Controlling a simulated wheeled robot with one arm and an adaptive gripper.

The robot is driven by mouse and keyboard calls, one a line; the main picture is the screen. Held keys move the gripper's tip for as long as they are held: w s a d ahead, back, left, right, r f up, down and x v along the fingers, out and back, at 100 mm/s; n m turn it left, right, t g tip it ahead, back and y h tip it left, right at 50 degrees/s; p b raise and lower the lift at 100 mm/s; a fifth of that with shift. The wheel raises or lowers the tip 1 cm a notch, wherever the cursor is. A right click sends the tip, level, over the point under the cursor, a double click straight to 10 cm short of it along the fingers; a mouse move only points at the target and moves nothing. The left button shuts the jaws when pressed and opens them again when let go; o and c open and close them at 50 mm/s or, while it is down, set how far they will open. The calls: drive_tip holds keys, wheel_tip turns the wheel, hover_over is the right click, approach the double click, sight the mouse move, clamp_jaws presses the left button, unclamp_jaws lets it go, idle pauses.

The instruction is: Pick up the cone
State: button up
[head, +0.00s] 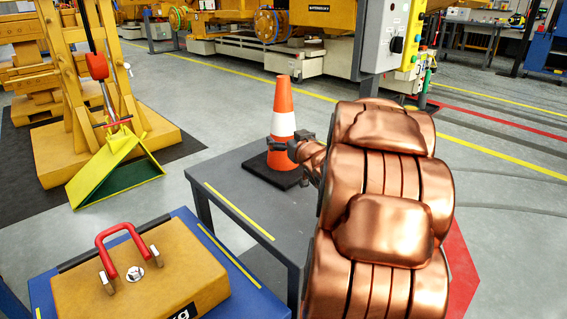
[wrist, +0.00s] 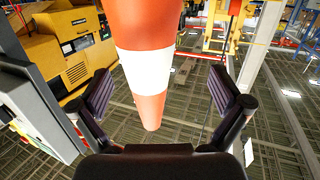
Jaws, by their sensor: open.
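The orange and white cone (head: 283,108) stands upright on its dark base on a grey table (head: 232,182) in the head view. My gripper (head: 280,143) is at the cone, close to its lower half. In the wrist view the cone (wrist: 148,70) lies between the two spread fingers of my gripper (wrist: 158,97), with a visible gap on each side. The fingers are open and do not appear to touch it. My copper-coloured arm hides the right part of the table.
A blue table (head: 245,277) at the front left holds a tan block (head: 185,268) with a red handle (head: 107,240). A grey control box (head: 385,40) stands behind my arm. A yellow stand (head: 60,130) with a green and yellow chute (head: 115,170) is at the left. Grey floor is clear between.

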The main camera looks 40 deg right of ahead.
sight(283, 129)
drive_tip(key=shift+s+d+f+t+b, duration=0.3)
drive_tip(key=shift+d+f+t+b, duration=0.1)
drive_tip(key=shift+d+f+b, duration=0.35)
drive_tip(key=shift+d+r+t, duration=0.1)
drive_tip(key=shift+t, duration=0.2)
drive_tip(key=shift+b+x, duration=1.5)
drive_tip(key=shift+x, duration=1.9)
drive_tip(key=shift+w+d, duration=0.35)
drive_tip(key=c, duration=1.7)
